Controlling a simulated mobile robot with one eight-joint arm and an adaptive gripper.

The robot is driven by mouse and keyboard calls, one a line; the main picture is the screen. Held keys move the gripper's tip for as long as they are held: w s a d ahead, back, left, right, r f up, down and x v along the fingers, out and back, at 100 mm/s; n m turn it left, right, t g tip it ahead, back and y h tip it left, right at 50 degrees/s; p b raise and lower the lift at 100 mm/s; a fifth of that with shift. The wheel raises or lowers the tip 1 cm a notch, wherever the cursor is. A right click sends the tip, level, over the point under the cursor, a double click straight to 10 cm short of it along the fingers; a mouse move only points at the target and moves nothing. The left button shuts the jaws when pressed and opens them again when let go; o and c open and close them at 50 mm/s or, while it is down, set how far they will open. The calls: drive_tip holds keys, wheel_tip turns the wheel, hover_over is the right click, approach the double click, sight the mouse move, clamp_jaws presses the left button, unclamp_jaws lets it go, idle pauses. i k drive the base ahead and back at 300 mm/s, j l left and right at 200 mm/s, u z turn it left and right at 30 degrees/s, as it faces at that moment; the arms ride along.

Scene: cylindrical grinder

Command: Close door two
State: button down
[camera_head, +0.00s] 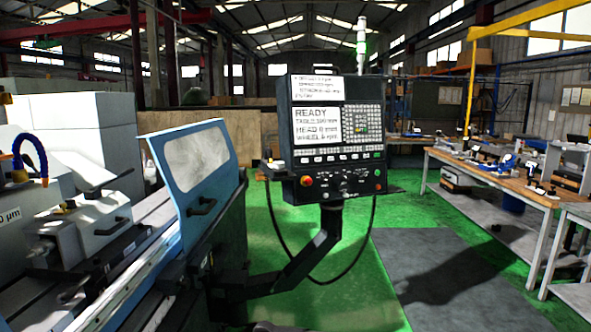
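A blue sliding-type door panel (222,185) with a pale, cloudy window (195,158) stands on the near side of the grinder. A black bar handle (202,207) sits low on its face. The panel is at the right part of the machine bed, and the bed to its left lies uncovered. No number shows on the panel, so I cannot tell whether it is door two. No other door is clearly in view. My gripper is not in view.
The control panel (336,135) hangs on a dark bent arm (300,262) right of the door, with a cable looping below. The grinder's workhead (85,225) and blue hose (30,152) are at left. A workbench (490,175) stands right. Green floor between is clear.

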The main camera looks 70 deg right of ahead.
sight(203, 165)
drive_tip(key=z, duration=1.45)
drive_tip(key=i+l, duration=0.15)
drive_tip(key=i, duration=0.4)
drive_tip(key=i+l, duration=0.2)
drive_tip(key=i, duration=0.35)
drive_tip(key=i+l, duration=0.15)
drive_tip(key=i, duration=0.4)
drive_tip(key=i+l, duration=0.2)
drive_tip(key=i, duration=0.4)
drive_tip(key=i+l, duration=0.15)
drive_tip(key=i, duration=0.4)
drive_tip(key=i+l, duration=0.2)
drive_tip(key=i, duration=0.35)
drive_tip(key=z, duration=0.05)
